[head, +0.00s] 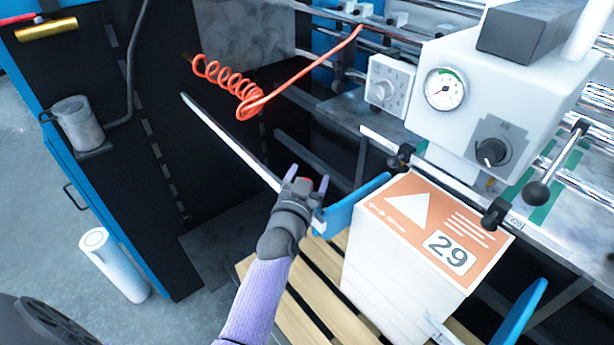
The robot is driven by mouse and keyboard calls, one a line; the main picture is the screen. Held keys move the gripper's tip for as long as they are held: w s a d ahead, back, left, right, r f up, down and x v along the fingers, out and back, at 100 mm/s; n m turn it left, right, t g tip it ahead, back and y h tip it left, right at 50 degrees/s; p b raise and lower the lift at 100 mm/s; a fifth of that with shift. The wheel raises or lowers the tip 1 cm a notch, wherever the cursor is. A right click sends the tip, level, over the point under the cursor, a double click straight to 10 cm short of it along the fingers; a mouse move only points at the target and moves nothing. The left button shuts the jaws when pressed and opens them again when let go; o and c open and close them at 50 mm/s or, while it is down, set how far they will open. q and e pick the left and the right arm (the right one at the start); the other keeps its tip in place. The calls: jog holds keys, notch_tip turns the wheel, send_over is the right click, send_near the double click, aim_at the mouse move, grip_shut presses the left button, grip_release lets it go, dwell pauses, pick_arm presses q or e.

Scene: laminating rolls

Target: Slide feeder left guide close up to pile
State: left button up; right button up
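The pile (395,262) is a tall white stack with an orange top sheet marked 29, standing on a wooden pallet. A blue guide plate (352,204) stands at the pile's left side, angled, its right end close to the pile's back left corner. Whether it touches the pile is unclear. My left gripper (307,178) is at the guide's left end, its two fingertips apart. A small dark part with a red spot shows between the fingers; I cannot tell whether they press on it. My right gripper is not in view.
A second blue plate (521,312) stands right of the pile. A white feeder head (500,80) with a gauge overhangs the pile at the back. A coiled orange hose (235,88) hangs behind my gripper. The wooden pallet (300,310) is bare left of the pile.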

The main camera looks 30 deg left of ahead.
pick_arm(q)
jog(key=s+d, duration=0.2)
jog(key=s, duration=0.7)
jog(key=shift+s, duration=0.4)
jog(key=s+d+f+m+g+h+b, duration=0.1)
jog(key=s+d+f+g+b, duration=0.2)
jog(key=f, duration=0.9)
jog(key=s+d+f+g+h+b, duration=0.1)
jog(key=s+f+g+h+b, duration=0.3)
jog(key=f, duration=0.9)
jog(key=s+d+f+m+g+y+b, duration=0.1)
jog(key=s+d+f+b, duration=0.3)
jog(key=f, duration=0.8)
jog(key=s+a+f+g+b, duration=0.2)
jog(key=s+f+g+b, duration=0.2)
jog(key=s+f, duration=0.6)
jog(key=s+a+f+g+b, duration=0.2)
jog(key=s+f+g+b, duration=0.3)
jog(key=s+f, duration=0.5)
jog(key=s, duration=0.3)
jog(key=shift+a+f+m+y, duration=0.3)
jog(key=shift+a+f+y, duration=0.05)
jog(key=shift+a+y, duration=0.05)
